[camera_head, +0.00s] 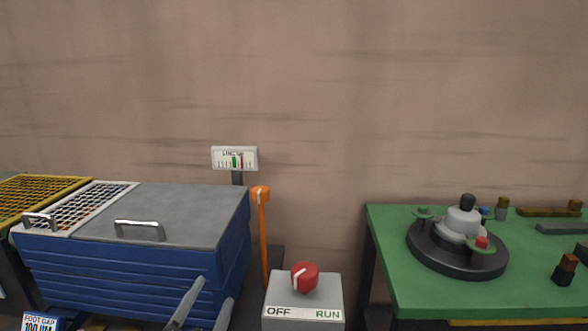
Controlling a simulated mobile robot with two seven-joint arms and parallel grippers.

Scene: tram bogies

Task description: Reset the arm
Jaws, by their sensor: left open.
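My left gripper (211,294) shows at the bottom of the head view, left of the middle. Its two grey fingers point up and stand apart with nothing seen between them. They are in front of the blue cabinet (120,275) in the picture, and I cannot tell the distance between them. The rest of my left arm is mostly out of the frame. My right gripper is not in view.
A grey switch box (303,296) with a red knob (305,277) stands right of my left gripper. Behind are an orange lever (263,235) and a gauge sign (235,158). A green table (400,285) at right carries a round dark fixture (457,255).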

